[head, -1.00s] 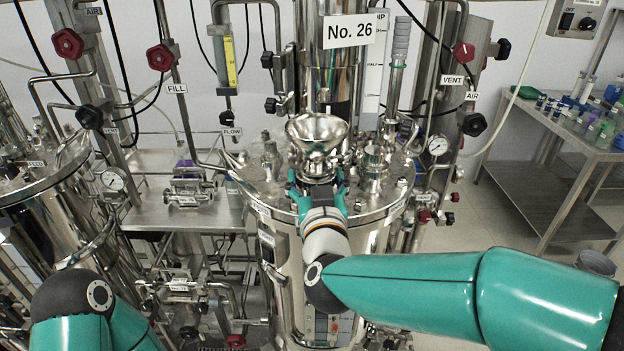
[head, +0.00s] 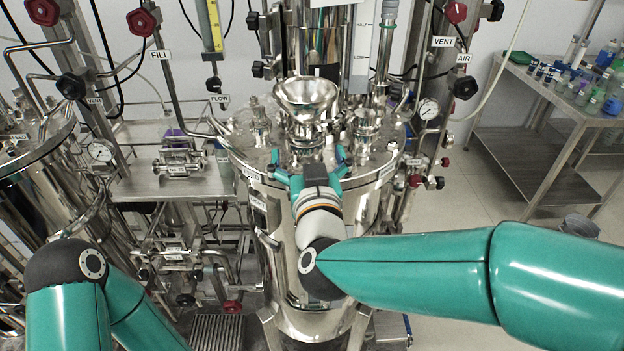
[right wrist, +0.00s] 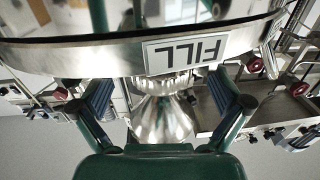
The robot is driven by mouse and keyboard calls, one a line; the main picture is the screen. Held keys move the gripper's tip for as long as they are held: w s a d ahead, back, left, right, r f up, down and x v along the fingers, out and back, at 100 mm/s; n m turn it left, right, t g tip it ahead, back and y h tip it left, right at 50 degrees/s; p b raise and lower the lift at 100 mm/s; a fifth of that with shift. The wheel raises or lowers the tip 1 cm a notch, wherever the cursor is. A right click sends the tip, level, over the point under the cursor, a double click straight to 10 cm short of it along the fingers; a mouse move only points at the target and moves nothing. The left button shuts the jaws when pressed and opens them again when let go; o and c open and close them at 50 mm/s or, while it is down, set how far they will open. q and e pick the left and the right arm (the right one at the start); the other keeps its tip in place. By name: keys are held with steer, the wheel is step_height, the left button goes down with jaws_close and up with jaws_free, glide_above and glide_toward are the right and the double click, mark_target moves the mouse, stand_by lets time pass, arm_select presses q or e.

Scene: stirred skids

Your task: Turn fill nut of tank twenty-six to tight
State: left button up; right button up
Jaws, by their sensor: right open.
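The steel funnel (head: 306,98) stands upright on the fill fitting of the tank lid (head: 240,130). The fill nut (head: 307,140) is the collar below the funnel; its exact turn position cannot be read. In the right wrist view, which is upside down, the nut (right wrist: 160,84) and funnel (right wrist: 163,118) show between my fingers. My right gripper (head: 309,160) is open and empty, on the near side of the fitting, apart from the nut. A FILL label (right wrist: 186,51) shows in the wrist view. My left arm is at lower left; its gripper is out of frame.
Other fittings (head: 366,125) stand on the lid right of the funnel. Pipes and red and black valve knobs (head: 141,22) flank the tank. A second tank (head: 32,140) is at left. A bench with bottles (head: 560,100) stands at right, with open floor before it.

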steer(key=s, duration=0.8)
steer(key=shift+s+d, duration=0.25)
steer(key=shift+d, duration=0.1)
